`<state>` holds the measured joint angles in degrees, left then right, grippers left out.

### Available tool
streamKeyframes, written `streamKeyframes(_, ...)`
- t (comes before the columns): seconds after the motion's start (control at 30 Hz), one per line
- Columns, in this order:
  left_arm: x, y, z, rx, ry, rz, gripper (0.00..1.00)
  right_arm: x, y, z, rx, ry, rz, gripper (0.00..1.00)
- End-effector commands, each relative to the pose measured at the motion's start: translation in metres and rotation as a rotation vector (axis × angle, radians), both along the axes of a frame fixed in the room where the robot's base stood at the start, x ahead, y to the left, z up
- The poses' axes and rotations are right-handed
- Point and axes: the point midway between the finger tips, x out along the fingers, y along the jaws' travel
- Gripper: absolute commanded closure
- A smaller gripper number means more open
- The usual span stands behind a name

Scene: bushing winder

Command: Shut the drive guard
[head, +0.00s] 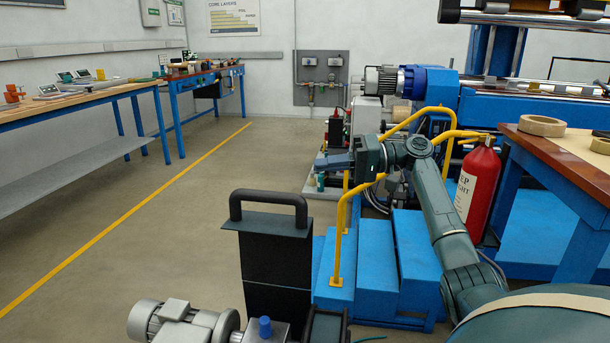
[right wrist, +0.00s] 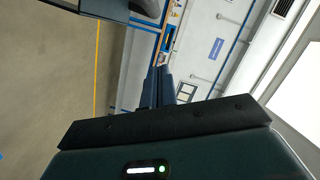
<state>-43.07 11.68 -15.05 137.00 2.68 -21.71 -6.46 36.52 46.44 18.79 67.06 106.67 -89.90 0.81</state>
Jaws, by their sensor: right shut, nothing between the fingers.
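The drive guard (head: 277,262) is a black upright panel with a thick dark bar handle (head: 268,198) along its top, in the lower middle of the head view. It appears to stand raised behind a grey motor and drive unit (head: 185,325), whose lower part is cut off by the picture edge. My right gripper (head: 333,161) is above and to the right of the handle, apart from it, pointing left. Its fingers, also in the right wrist view (right wrist: 158,88), are together and empty. My left gripper is not in view.
Blue steps (head: 390,265) with yellow handrails (head: 341,235) stand under my right arm. A red extinguisher (head: 479,190) and a wooden-topped table (head: 560,155) are at right. Open floor lies left of the guard. In the right wrist view, a dark blocky shape (right wrist: 105,9) at the top is unclear.

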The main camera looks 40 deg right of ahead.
Motion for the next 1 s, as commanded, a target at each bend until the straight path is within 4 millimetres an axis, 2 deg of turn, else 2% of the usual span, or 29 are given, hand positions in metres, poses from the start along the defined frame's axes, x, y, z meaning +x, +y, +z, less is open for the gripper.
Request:
streamKeyframes(0.4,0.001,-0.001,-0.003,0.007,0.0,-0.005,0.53,0.053,0.072,-0.01,0.0,-0.001,0.004,1.0)
streamKeyframes(0.5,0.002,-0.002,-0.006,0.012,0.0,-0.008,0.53,0.042,0.08,-0.02,-0.003,0.003,0.001,1.0)
streamKeyframes(0.7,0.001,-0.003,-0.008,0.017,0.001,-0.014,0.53,0.032,0.092,-0.028,0.0,0.002,0.0,1.0)
streamKeyframes(1.0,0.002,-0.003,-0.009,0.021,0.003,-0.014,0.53,0.029,0.095,-0.029,0.001,0.001,0.0,1.0)
